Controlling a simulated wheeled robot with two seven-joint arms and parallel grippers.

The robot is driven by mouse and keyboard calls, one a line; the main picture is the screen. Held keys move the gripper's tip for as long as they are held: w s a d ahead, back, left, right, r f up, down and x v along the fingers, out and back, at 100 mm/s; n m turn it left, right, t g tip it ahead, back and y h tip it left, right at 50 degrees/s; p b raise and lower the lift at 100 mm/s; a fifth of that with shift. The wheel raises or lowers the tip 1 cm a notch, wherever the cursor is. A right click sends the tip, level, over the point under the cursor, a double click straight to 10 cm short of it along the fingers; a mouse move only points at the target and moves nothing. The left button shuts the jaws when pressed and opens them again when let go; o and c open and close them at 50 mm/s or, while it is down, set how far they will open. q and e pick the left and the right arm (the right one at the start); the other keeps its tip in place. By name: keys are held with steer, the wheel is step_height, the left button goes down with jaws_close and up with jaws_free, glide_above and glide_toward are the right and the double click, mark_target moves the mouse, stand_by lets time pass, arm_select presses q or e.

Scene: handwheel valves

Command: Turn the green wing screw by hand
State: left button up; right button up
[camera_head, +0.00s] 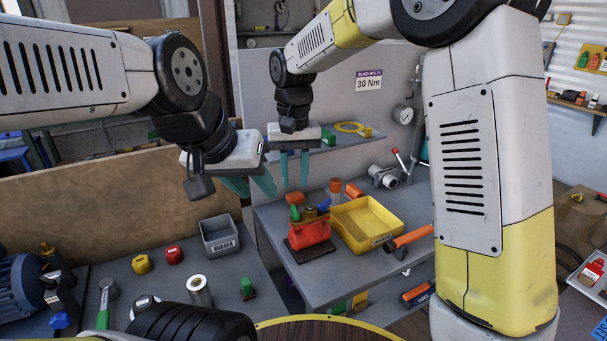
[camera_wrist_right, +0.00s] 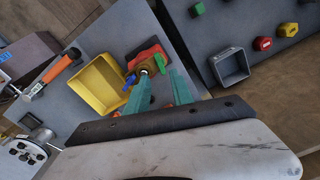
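A small green wing screw (camera_head: 294,212) is on the left side of a red-orange valve body (camera_head: 310,232), which stands on a dark plate on the grey bench. A blue handle (camera_head: 324,205) and an orange part (camera_head: 295,198) are close beside it. In the right wrist view the green piece (camera_wrist_right: 160,62) shows just beyond the fingertips. My right gripper (camera_head: 293,180) is open and empty, above the valve and apart from it. Its fingers also show in the wrist view (camera_wrist_right: 160,82). My left gripper (camera_head: 256,192) is open and empty, up and left of the valve.
A yellow tray (camera_head: 367,222) stands close right of the valve. An orange-handled tool (camera_head: 410,238) lies near the bench edge. A partition (camera_head: 340,95) stands behind.

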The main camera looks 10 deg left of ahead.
mark_target(295, 211)
steer(key=shift+f, duration=4)
steer(key=shift+f, duration=0.1)
jaws_close()
